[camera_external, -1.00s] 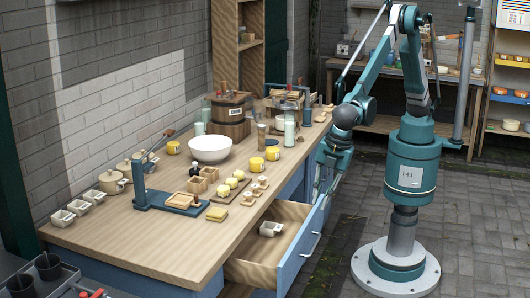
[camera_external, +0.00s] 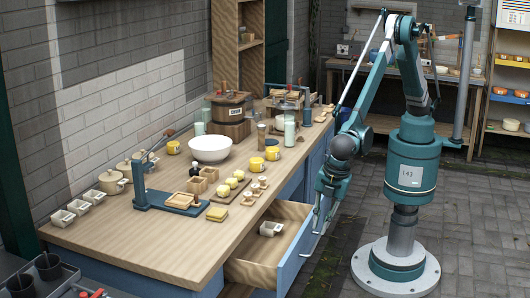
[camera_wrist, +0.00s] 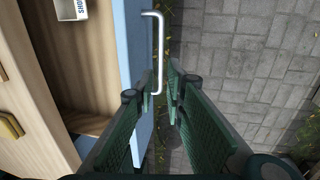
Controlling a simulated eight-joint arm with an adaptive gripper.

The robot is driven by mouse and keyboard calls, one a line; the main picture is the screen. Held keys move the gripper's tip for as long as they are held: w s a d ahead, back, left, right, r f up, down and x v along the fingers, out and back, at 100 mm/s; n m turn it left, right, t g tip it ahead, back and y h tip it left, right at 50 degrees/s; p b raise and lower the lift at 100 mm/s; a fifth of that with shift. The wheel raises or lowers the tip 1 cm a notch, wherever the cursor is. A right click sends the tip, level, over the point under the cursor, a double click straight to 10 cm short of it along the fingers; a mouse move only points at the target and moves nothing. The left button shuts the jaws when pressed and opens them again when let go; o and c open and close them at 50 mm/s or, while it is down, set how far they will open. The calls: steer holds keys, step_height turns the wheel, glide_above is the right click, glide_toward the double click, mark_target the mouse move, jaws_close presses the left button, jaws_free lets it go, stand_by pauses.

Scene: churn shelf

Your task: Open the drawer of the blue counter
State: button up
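The blue counter (camera_external: 203,287) has its drawer pulled out, with a pale wooden inside and a blue front (camera_external: 290,268). The drawer's silver bar handle (camera_external: 314,243) is on that front; in the wrist view the handle (camera_wrist: 160,45) runs up the blue front edge. My gripper (camera_external: 322,229) is low at the far end of the drawer front. In the wrist view my gripper (camera_wrist: 163,77) has its two fingers apart, with the lower end of the handle showing between or just beyond the tips. I cannot tell whether they touch it.
A small white box (camera_external: 270,228) lies in the drawer; it also shows in the wrist view (camera_wrist: 71,9). The wooden countertop (camera_external: 160,248) holds a white bowl (camera_external: 210,149), yellow mugs and several small items. Paved floor (camera_external: 470,220) is open right of my base.

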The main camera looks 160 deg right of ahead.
mark_target(314, 245)
steer(key=shift+f, duration=0.1)
stand_by(0.3)
steer(key=shift+d+f+b, duration=0.25)
steer(key=shift+f, duration=1)
steer(key=shift+d+f+b, duration=0.2)
steer(key=shift+d+f, duration=0.05)
steer(key=shift+f, duration=1)
steer(key=shift+d+f+b, duration=0.25)
steer(key=shift+f, duration=1)
jaws_close()
steer(key=a, duration=1.3)
steer(key=shift+a, duration=0.1)
jaws_free()
steer(key=shift+r, duration=0.15)
